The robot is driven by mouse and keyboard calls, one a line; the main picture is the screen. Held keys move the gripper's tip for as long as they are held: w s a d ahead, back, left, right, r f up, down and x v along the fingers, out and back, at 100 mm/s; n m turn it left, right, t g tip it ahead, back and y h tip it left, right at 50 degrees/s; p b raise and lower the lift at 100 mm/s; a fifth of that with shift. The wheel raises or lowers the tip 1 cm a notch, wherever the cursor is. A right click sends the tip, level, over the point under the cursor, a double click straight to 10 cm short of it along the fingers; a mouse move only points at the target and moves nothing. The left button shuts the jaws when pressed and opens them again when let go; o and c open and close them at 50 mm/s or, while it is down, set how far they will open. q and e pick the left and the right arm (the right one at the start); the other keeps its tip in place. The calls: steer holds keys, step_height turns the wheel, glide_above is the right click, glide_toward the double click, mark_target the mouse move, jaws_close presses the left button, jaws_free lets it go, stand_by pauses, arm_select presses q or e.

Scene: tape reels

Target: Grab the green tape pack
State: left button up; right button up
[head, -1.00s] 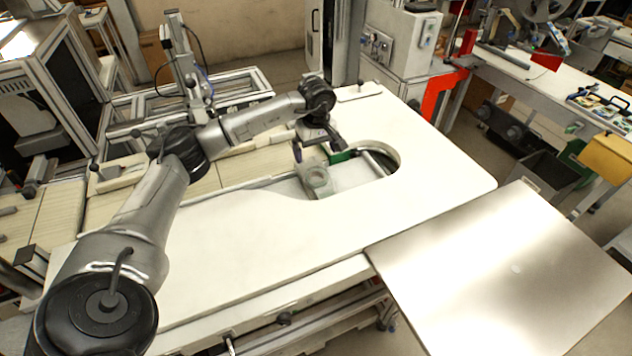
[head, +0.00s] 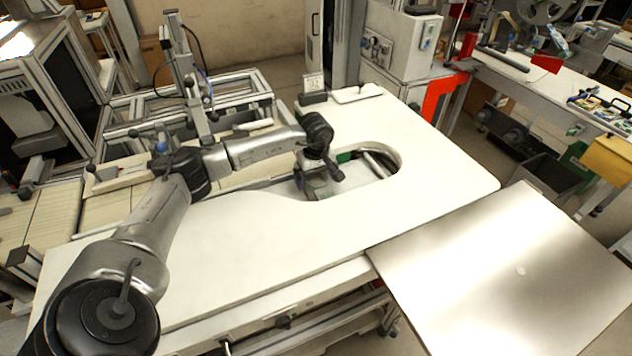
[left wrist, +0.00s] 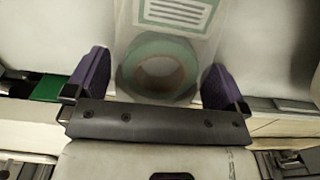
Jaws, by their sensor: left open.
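The green tape pack, a pale green roll in a clear bag with a printed label, shows in the left wrist view (left wrist: 168,50). In the head view it is mostly hidden by my left gripper (head: 322,182), at the cut-out of the white table. My left gripper is open, and in the left wrist view its two purple-padded fingers (left wrist: 156,82) stand on either side of the roll, with small gaps. My right gripper is not in view.
The white table (head: 260,240) has a rounded cut-out with a green strip (head: 344,157) and metal rollers (head: 378,165) beside the gripper. A small box with a label (head: 313,88) stands at its back edge. A bare metal plate (head: 500,270) adjoins at right.

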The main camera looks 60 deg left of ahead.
arm_select(q)
steer(key=shift+f, duration=0.1)
steer(key=c, duration=0.8)
steer(key=shift+o, duration=0.2)
